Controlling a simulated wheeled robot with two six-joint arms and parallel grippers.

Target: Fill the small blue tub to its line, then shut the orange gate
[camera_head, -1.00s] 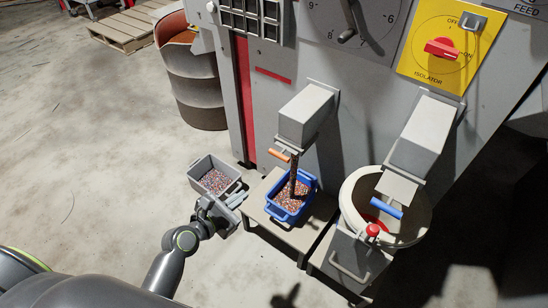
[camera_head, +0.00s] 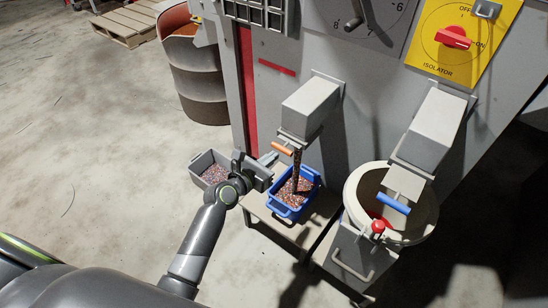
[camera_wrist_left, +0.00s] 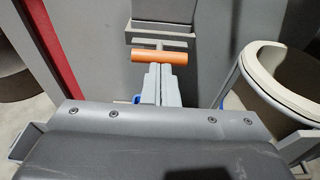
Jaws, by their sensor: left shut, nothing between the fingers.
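The small blue tub (camera_head: 288,211) sits on a low stand under the left spout. A dark stream of scrap granules (camera_head: 296,172) falls from the spout into it. Mixed granules lie heaped inside; I cannot make out the fill line. The orange gate's handle (camera_head: 282,150) sticks out at the spout's mouth; it also shows in the left wrist view (camera_wrist_left: 160,57). My left gripper (camera_head: 271,158) is shut and empty, its fingertips just short of the orange handle. In the left wrist view the fingers (camera_wrist_left: 158,84) point straight at its middle. My right gripper is not in view.
A grey tub (camera_head: 197,179) with granules stands left of the stand, partly behind my left gripper. To the right, a round white bin (camera_head: 425,215) stands under a second spout with a blue handle (camera_head: 394,204). The machine wall closes off the back.

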